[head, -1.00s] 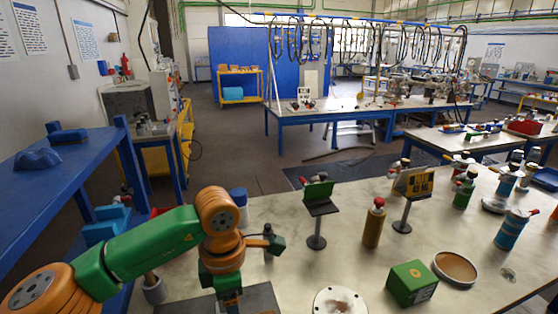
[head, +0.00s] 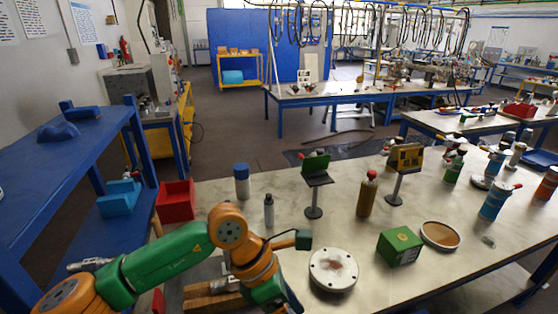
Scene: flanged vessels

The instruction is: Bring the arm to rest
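My orange and green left arm (head: 165,262) comes in from the lower left. Its orange joint (head: 228,227) is over the near left part of the pale bench (head: 450,285). From there the arm slopes down to the right and leaves the picture at the bottom edge. Its fingertips are not in view. My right arm and gripper are not seen. A round white flanged lid or vessel (head: 333,268) is on the bench to the right of the arm, apart from it.
A green box (head: 400,246), an open round dish (head: 440,235), a brown bottle (head: 367,194) and a blue-capped bottle (head: 242,181) stand on the bench. A red bin (head: 175,201) is at its left edge. Blue shelving (head: 85,145) stands at the left. Bench surface is clear at the lower right.

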